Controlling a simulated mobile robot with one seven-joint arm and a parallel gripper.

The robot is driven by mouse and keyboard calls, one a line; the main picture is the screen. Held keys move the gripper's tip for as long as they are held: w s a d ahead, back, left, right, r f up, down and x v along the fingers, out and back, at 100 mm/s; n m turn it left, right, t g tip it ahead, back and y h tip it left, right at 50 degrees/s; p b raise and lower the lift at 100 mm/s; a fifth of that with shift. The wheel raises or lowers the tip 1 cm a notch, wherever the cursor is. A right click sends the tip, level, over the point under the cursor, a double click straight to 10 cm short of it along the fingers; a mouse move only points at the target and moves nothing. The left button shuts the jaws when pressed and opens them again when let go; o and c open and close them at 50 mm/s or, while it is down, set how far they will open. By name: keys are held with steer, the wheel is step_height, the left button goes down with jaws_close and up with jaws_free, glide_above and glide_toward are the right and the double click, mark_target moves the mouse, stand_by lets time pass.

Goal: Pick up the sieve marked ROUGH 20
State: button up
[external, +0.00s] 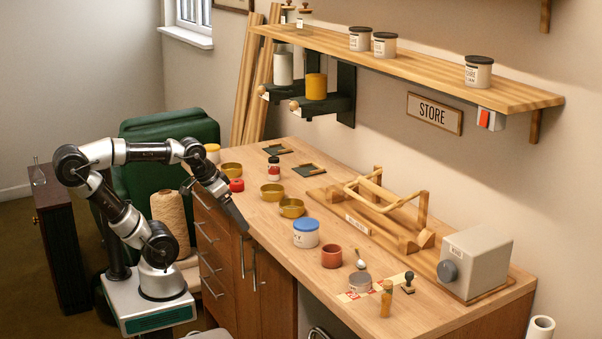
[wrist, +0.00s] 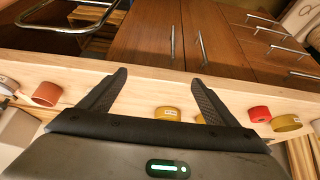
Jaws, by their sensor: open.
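Three round brass sieves stand on the wooden table: one at the back left (external: 231,169), one in the middle (external: 272,192), and one nearer the front (external: 291,208). In the wrist view I see brass rings near the middle (wrist: 167,113), just right of it (wrist: 200,119), and at the right (wrist: 287,123). I cannot read the marking on any of them, so I cannot tell which is ROUGH 20. My gripper (wrist: 160,78) is open and empty. In the external view it hangs at the table's front edge (external: 243,228), left of and apart from the sieves.
A red pot (external: 236,185) stands by the back-left sieve, and a red-lidded jar (external: 274,168) behind the middle one. A blue-lidded tub (external: 306,233) and a terracotta cup (external: 331,256) stand nearer the front. A wooden frame (external: 375,212) fills the wall side.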

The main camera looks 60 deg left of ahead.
steer(key=shift+o, duration=0.7)
step_height(320, 180, up, 14)
steer(key=m+g+p, duration=0.4)
steer(key=g+p, duration=0.2)
steer(key=p, duration=1.6)
glide_above(272, 186)
steer(key=s+d, duration=0.2)
steer(key=d, duration=0.1)
step_height(272, 186, down, 12)
steer(key=shift+s+d+b, duration=0.1)
steer(key=shift+s+b, duration=0.05)
steer(key=shift+b, duration=0.4)
steer(key=f, duration=0.5)
steer(key=shift+w+d, duration=0.15)
steer(key=shift+w, duration=0.15)
